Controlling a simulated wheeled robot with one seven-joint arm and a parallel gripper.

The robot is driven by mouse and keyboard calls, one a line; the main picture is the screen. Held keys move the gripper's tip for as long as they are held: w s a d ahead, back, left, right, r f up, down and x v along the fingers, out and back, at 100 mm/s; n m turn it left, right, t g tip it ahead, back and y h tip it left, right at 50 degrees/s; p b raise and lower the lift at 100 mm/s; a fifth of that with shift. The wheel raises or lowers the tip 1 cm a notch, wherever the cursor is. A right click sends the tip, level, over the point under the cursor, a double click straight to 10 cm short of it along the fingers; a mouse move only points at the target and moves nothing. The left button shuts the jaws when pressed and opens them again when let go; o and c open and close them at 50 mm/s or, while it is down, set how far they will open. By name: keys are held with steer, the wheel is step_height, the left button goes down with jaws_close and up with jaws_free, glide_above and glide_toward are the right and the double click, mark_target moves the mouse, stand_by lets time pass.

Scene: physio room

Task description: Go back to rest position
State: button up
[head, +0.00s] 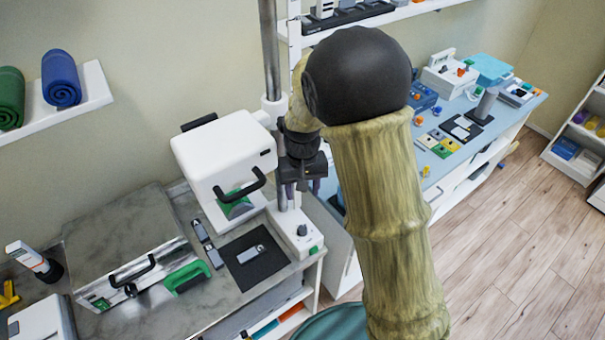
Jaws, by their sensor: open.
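My gripper (302,187) shows in the head view as a dark shape at the end of my bamboo-textured arm. It points down, its fingers are apart, and I see nothing between them. It appears just right of the white box-shaped device (220,155) with a black handle and in front of the metal pole (270,50). In the picture it is above the white base (294,232) with a dark knob. I cannot tell the exact gap to the pole. My arm hides part of the scene behind it.
A blue bench (440,165) with several small items stands behind my arm. Rolled towels (60,78) lie on a wall shelf. Wooden floor (500,270) is clear at right.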

steer(key=s+d+r+m+t+b, duration=0.1)
steer(key=s+d+r, duration=0.3)
steer(key=s+d, duration=0.9)
steer(key=shift+d+m+t+b, duration=0.4)
steer(key=shift+d+m+t, duration=0.15)
steer(key=shift+m+t, duration=0.2)
stand_by(1.4)
